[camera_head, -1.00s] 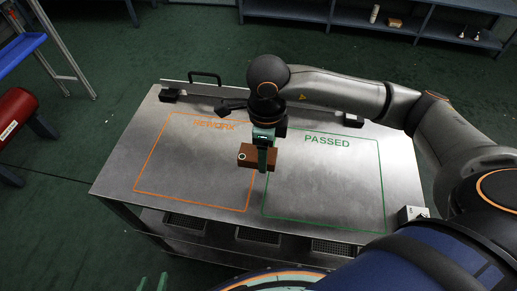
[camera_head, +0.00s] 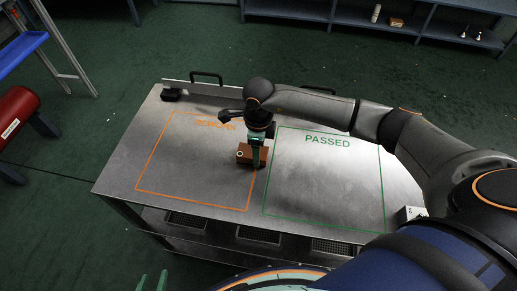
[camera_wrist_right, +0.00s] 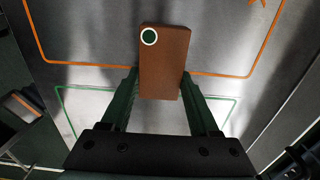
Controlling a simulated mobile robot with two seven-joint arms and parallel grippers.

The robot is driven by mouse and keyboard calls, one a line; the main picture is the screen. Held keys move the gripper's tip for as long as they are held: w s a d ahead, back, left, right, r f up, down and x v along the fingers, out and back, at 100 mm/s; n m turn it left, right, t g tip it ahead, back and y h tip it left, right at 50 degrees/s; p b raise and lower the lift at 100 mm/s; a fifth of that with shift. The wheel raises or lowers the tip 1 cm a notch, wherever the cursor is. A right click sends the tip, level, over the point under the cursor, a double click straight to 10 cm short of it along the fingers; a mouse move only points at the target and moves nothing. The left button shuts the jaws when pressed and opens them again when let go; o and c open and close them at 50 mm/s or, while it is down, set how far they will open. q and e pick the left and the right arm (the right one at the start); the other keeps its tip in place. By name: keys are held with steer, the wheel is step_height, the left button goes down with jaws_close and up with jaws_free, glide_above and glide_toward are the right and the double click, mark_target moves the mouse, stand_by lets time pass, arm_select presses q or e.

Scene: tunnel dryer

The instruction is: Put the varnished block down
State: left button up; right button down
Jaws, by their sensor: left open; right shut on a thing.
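My right gripper (camera_head: 256,164) is shut on the brown varnished block (camera_head: 243,152), gripped across its sides. The block also shows in the right wrist view (camera_wrist_right: 166,70), with a green dot ringed in white at its far end. In the head view it is over the right edge of the orange-outlined area (camera_head: 140,176), beside the green PASSED area (camera_head: 382,190). In the wrist view its far end reaches past the orange line. I cannot tell whether it touches the table (camera_head: 118,178). My left gripper (camera_head: 152,283) is open and empty at the bottom edge, apart from the table.
Both outlined areas look otherwise empty. The orange label is partly hidden by my right wrist. A back rail with a black handle (camera_head: 207,76) runs along the table's far edge. A small light box (camera_head: 411,214) sits at the right front corner.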

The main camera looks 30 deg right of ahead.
steer(key=shift+f, duration=0.15)
steer(key=shift+c, duration=0.7)
jaws_free()
steer(key=shift+r, duration=0.5)
step_height(320, 180, up, 12)
steer(key=shift+f, duration=0.25)
steer(key=shift+s+f, duration=0.1)
steer(key=shift+s, duration=0.05)
